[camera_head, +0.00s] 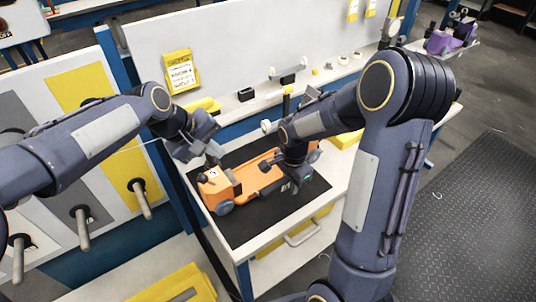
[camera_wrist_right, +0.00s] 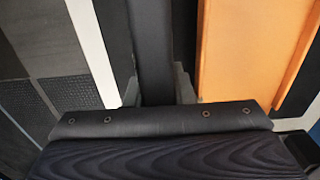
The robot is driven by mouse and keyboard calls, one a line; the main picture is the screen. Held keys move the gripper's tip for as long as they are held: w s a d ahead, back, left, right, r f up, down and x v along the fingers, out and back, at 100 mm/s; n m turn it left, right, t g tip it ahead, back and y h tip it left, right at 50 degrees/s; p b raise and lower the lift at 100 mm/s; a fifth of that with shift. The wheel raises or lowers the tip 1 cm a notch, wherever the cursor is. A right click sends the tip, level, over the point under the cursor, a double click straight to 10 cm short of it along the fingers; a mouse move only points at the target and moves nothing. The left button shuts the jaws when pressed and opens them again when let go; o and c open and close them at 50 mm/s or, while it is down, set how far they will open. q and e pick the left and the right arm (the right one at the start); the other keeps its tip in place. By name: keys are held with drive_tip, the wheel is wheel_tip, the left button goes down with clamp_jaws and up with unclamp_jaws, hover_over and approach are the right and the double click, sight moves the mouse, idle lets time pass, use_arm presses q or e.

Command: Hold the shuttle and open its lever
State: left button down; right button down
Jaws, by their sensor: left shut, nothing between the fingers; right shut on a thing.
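The orange shuttle (camera_head: 214,190) lies on a black mat (camera_head: 238,228) on the workbench, with dark round parts at its near left end. My right gripper (camera_head: 272,164) is over its middle and hides part of it. In the right wrist view my right gripper (camera_wrist_right: 157,92) is shut on a dark bar (camera_wrist_right: 152,45) that runs beside the orange body (camera_wrist_right: 247,50). I cannot tell whether this bar is the lever. My left gripper (camera_head: 213,162) is shut and empty, just above the shuttle's left end; I cannot tell whether it touches.
A white back panel (camera_head: 250,45) stands behind the bench, with a yellow bin (camera_head: 180,72) on it. Small parts (camera_head: 246,95) sit on the ledge. A pegged panel (camera_head: 110,150) stands at the left. The mat's front part is clear.

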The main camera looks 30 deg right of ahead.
drive_tip(key=shift+s+f, duration=0.25)
drive_tip(key=c, duration=1.5)
unclamp_jaws()
drive_tip(key=shift+c, duration=0.2)
drive_tip(key=o, duration=0.4)
drive_tip(key=shift+w, duration=0.2)
drive_tip(key=shift+r, duration=0.15)
